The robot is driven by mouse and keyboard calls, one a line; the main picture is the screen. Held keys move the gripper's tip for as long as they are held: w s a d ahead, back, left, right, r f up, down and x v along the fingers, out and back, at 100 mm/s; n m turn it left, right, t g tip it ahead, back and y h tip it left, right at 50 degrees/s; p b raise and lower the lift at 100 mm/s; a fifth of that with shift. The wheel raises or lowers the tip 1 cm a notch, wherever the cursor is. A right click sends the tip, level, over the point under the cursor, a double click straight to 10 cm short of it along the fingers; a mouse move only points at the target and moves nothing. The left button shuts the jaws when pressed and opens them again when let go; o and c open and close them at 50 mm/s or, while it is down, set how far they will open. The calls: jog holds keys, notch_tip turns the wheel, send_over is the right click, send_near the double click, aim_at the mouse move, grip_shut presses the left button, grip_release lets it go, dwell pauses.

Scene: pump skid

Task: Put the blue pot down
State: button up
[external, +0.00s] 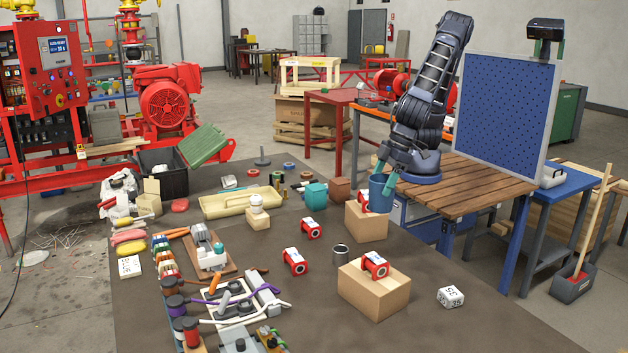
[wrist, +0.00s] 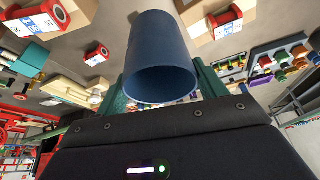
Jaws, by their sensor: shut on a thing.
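The blue pot (external: 381,193) is held by my gripper (external: 384,176), its teal fingers on either side of the rim. The pot looks about upright in the external view, beside a red-ended spool on the rear cardboard box (external: 367,227). Whether its base touches the box cannot be told. In the wrist view the pot (wrist: 160,58) fills the upper middle, open end toward the camera, between the green fingers of my gripper (wrist: 165,88).
A front cardboard box (external: 374,292) carries another red-ended spool (external: 375,265). A metal cup (external: 340,255) stands between the boxes. Two more spools lie to the left on the dark table (external: 450,332). A white numbered block (external: 450,296) lies right, with bare table around it.

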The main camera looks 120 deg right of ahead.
jog(key=s+a+n+y, duration=0.1)
jog(key=s+a+n, duration=0.2)
jog(key=s+a, duration=1.2)
notch_tip(320, 180, down, 20)
jog(key=shift+s+d+r, duration=0.1)
jog(key=shift+s+d, duration=0.05)
jog(key=o, duration=1.2)
jog(key=shift+f, duration=0.2)
jog(key=v, duration=1.2)
jog(key=shift+s, duration=0.2)
jog(key=shift+r, duration=0.1)
